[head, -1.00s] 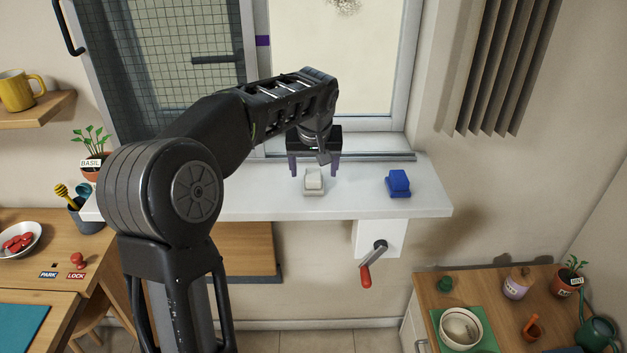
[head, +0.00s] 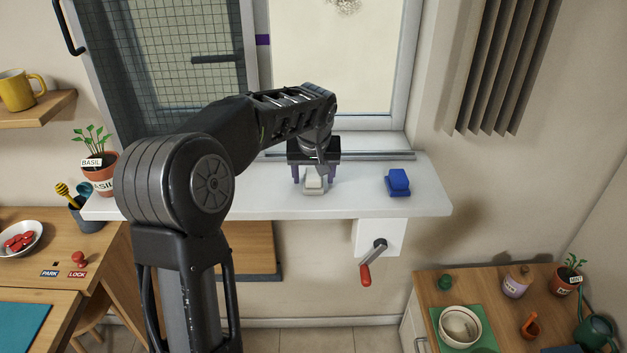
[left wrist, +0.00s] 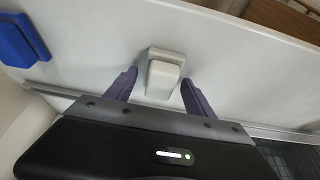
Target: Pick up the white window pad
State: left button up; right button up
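The white window pad (head: 314,184) sits on the white window sill (head: 240,200). It is a small pale block with a raised grip on a wider base. My left gripper (head: 311,176) is open, with its purple fingers reaching down at the pad. In the left wrist view the pad (left wrist: 163,76) lies ahead of and between the two spread fingertips (left wrist: 160,80), with gaps on both sides. I cannot tell how far below the fingertips the pad is. My right gripper is not in view.
A blue pad (head: 398,183) sits on the sill to the right. A metal rail (head: 385,156) runs along the back of the sill by the window. A crank with a red handle (head: 366,275) hangs below the sill. The sill between the pads is clear.

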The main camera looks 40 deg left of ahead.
aim_at(314, 172)
pick_arm(q)
jog(key=c, duration=1.2)
notch_tip(314, 172, up, 10)
jog(key=shift+r, duration=0.1)
dwell(0.4)
